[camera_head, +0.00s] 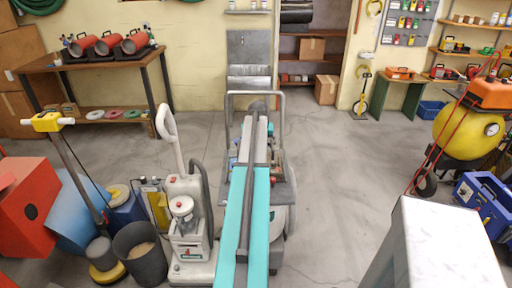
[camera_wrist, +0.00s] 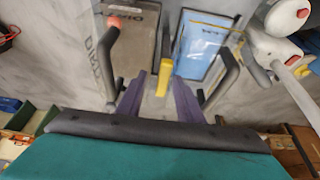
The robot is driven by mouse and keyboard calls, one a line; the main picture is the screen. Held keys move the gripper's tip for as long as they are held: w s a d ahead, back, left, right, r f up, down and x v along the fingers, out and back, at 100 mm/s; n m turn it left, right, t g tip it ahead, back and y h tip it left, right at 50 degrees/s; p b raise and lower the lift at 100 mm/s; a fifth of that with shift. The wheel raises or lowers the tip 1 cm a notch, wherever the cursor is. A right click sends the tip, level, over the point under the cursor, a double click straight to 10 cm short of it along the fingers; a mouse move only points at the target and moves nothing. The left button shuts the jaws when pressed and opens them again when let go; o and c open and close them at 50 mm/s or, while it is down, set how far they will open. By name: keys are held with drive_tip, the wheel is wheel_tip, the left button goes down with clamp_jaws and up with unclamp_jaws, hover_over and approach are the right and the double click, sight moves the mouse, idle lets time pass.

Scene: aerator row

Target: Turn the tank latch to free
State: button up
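In the wrist view my gripper (camera_wrist: 170,42) has its two dark curved fingers spread wide apart, with purple parts at their base. A narrow upright yellow piece (camera_wrist: 164,77) shows between the fingers, with space on both sides. It may be the tank latch, but I cannot tell for sure. A reddish-orange round knob (camera_wrist: 113,22) shows by the left fingertip. In the head view my arm reaches forward over a wheeled machine with a grey tubular handle (camera_head: 255,94) and hides much of it. My gripper and any latch there cannot be made out.
A white floor machine (camera_head: 187,215) and a dark bucket (camera_head: 140,255) stand close left of my arm. A pale pillar-like block (camera_head: 435,250) is at front right. A yellow tank (camera_head: 468,130) stands at far right. The floor between is clear.

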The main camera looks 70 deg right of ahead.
drive_tip(key=shift+w, duration=0.15)
drive_tip(key=shift+r, duration=0.25)
drive_tip(key=shift+a+r, duration=0.1)
drive_tip(key=shift+r, duration=0.1)
drive_tip(key=b+v, duration=0.2)
drive_tip(key=v, duration=1.1)
idle(0.3)
